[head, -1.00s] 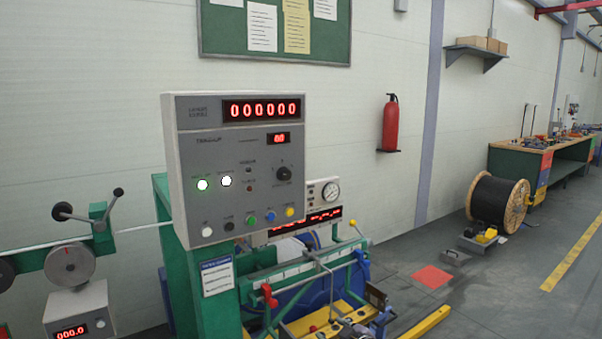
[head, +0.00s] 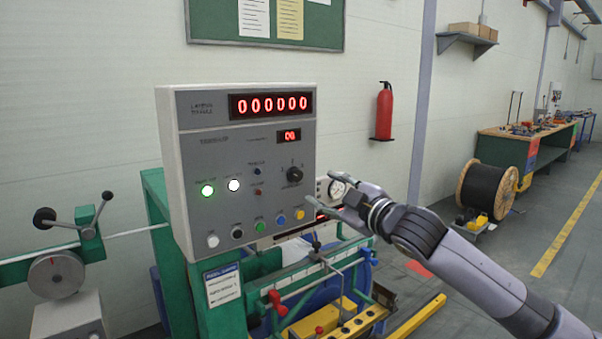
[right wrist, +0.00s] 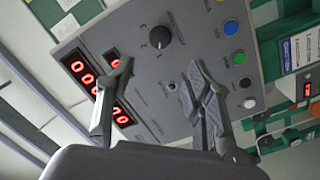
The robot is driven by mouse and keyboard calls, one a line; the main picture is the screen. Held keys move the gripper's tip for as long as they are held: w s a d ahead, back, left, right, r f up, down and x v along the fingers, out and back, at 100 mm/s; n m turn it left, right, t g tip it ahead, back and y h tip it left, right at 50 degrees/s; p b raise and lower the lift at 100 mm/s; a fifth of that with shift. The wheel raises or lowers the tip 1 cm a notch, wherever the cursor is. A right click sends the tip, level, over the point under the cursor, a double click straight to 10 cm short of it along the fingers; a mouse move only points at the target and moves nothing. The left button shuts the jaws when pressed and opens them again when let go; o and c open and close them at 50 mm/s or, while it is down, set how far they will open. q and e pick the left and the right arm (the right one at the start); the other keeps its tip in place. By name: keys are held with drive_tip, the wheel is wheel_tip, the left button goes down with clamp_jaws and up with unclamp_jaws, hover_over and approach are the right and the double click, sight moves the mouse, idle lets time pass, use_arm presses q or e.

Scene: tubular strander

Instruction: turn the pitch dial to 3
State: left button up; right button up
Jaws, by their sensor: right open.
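The pitch dial, a black round knob (head: 294,174), sits on the right part of the grey control panel (head: 200,130), with small marks around it. It also shows at the top of the right wrist view (right wrist: 160,37). I cannot read its setting. My right gripper (head: 334,192) is open and empty, just right of the panel and apart from it. In the right wrist view its two fingers (right wrist: 155,98) are spread, with the dial beyond and above the gap between them. My left gripper is not in view.
Coloured buttons (head: 260,227) line the panel's lower edge, and a red digit display (head: 272,105) is at its top. Green machinery (head: 205,300) stands below the panel. Open floor lies to the right.

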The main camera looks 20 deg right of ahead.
sight(297, 176)
drive_tip(key=p+x, duration=0.2)
drive_tip(key=x, duration=0.8)
drive_tip(key=shift+w, duration=0.1)
drive_tip(key=shift+w+a+f+p, duration=0.1)
drive_tip(key=shift+w+a+p, duration=0.05)
drive_tip(key=shift+w+p, duration=0.2)
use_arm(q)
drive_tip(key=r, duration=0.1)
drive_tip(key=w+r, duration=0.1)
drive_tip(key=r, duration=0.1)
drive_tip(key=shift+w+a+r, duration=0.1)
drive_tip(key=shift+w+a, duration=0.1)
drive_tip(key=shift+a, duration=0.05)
use_arm(e)
drive_tip(key=shift+w, duration=0.1)
clamp_jaws()
